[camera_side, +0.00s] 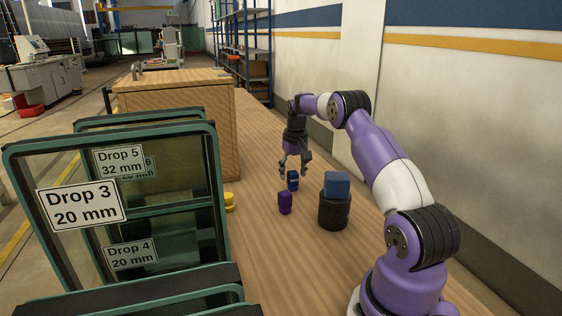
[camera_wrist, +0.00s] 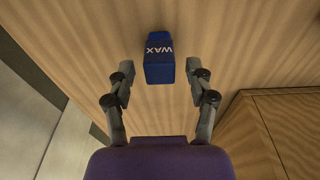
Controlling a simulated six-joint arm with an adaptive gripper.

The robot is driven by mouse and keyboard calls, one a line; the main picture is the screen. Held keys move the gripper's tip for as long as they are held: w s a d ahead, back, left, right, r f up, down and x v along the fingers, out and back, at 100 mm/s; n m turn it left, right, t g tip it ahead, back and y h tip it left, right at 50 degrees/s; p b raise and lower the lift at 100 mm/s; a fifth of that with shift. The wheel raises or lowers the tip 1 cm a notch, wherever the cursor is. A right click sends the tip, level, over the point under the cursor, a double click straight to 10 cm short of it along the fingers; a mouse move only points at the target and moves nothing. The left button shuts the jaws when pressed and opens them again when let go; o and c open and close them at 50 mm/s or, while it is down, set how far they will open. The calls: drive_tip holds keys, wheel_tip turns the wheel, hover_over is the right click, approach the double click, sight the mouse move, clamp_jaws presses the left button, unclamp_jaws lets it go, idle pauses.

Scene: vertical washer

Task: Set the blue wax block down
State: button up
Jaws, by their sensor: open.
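The blue wax block (camera_wrist: 160,68) stands on the wooden table, with the word WAX on one face in the wrist view. In the side view the small blue block (camera_side: 293,181) is below and between the fingers of my gripper (camera_side: 294,170). My gripper is open, and it also shows in the wrist view (camera_wrist: 158,88) with one finger on each side of the block's near end. There is a visible gap between each finger and the block. The block's underside is hidden.
A larger blue cube (camera_side: 337,184) rests on a black cylinder (camera_side: 333,212) to the right. A yellow object (camera_side: 229,202), a wooden box (camera_side: 190,100) and labelled glass panels (camera_side: 120,205) are on the left.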

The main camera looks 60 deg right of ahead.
wheel_tip(320, 180, up, 9)
drive_tip(key=a, duration=0.1)
drive_tip(key=a+r+n+t, duration=0.15)
drive_tip(key=a+r, duration=0.25)
drive_tip(key=a, duration=0.4)
drive_tip(key=a+r+n, duration=0.2)
drive_tip(key=a+r, duration=0.2)
drive_tip(key=a, duration=0.4)
drive_tip(key=s+a+f+n+t, duration=0.1)
drive_tip(key=s+a+f+n, duration=0.1)
drive_tip(key=s+a, duration=0.4)
drive_tip(key=s+a+f+n+t+y, duration=0.1)
drive_tip(key=s+a+n+t, duration=0.1)
drive_tip(key=s+a, duration=0.4)
drive_tip(key=a+n, duration=0.1)
drive_tip(key=a, duration=0.4)
drive_tip(key=shift+s+f, duration=0.25)
drive_tip(key=shift+f, duration=0.1)
